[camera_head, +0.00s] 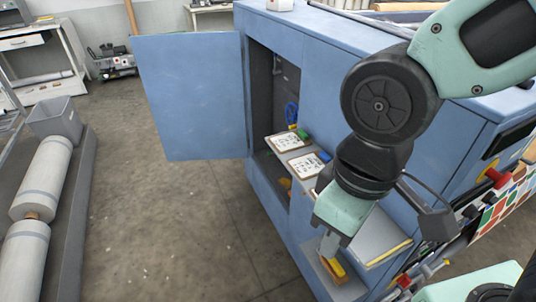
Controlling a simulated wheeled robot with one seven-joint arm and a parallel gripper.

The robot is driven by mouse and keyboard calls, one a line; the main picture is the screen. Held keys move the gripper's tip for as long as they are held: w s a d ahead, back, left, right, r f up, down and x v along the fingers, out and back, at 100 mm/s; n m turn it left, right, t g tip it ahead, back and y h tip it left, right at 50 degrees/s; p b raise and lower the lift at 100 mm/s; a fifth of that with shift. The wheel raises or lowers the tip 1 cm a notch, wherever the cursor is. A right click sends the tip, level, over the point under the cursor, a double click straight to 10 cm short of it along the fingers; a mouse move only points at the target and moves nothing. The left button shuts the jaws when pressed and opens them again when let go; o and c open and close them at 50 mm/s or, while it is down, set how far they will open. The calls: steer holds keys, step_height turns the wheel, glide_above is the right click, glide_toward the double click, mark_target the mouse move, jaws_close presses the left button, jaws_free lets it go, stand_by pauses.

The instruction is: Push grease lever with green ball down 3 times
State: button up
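I cannot make out a grease lever with a green ball for certain. A small green piece (303,134) shows at the corner of a clipboard by the cabinet opening; it looks like a clip rather than a ball. A blue handwheel (291,112) is inside the open blue cabinet (268,75). My gripper (328,250) points down in front of the cabinet's side, below and right of the opening. A yellow and brown piece (336,268) shows right at its fingertips; I cannot tell whether the fingers touch it or how far apart they are.
The cabinet door (192,95) stands wide open to the left. Clipboards (287,140) rest on a ledge beside the opening. White rolls (40,180) and a grey bin (57,119) are at the left. The floor (175,230) between is clear. Red knobs (495,177) are at the right.

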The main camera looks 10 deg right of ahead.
steer(key=shift+c, duration=0.3)
jaws_close()
stand_by(1.3)
